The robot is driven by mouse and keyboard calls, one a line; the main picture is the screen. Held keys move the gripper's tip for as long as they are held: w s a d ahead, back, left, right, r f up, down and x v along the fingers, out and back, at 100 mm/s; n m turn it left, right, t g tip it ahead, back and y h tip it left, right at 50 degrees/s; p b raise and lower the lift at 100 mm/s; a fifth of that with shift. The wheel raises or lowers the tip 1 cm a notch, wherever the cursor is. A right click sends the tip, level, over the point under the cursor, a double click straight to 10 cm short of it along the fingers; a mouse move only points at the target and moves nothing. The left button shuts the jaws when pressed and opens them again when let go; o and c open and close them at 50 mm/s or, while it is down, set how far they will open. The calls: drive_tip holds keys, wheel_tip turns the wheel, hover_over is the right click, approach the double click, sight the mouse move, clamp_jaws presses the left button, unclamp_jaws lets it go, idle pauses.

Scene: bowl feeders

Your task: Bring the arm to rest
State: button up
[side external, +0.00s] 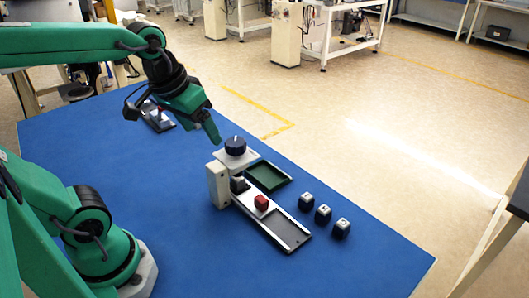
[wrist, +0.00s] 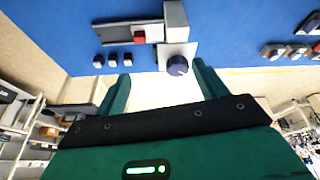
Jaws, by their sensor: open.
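My gripper (side external: 209,128) is open and empty, held in the air over the blue table (side external: 180,215), up and to the left of the dark blue knob (side external: 235,146) in the side view. In the wrist view my gripper (wrist: 160,80) has its two green fingers spread wide apart with nothing between them. The knob (wrist: 178,65) shows there just beyond the fingers. No contact between my gripper and any object shows.
A grey rail holds a red block (side external: 261,202) beside a white post (side external: 218,185). A green tray (side external: 270,178) lies behind it. Three dark lettered cubes (side external: 323,214) stand to the right. A small fixture (side external: 158,117) sits behind my gripper. The front table area is clear.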

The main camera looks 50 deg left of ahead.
drive_tip(key=shift+s+d+f+m+t, duration=0.15)
drive_tip(key=shift+s+f+m+t, duration=0.15)
drive_tip(key=shift+s, duration=0.3)
drive_tip(key=shift+s+d+f+m+t, duration=0.15)
drive_tip(key=shift+s+m, duration=0.2)
drive_tip(key=shift+s, duration=0.25)
drive_tip(key=shift+s+d+f+m+t, duration=0.15)
drive_tip(key=shift+s+f+m+t, duration=0.15)
drive_tip(key=shift+s, duration=0.3)
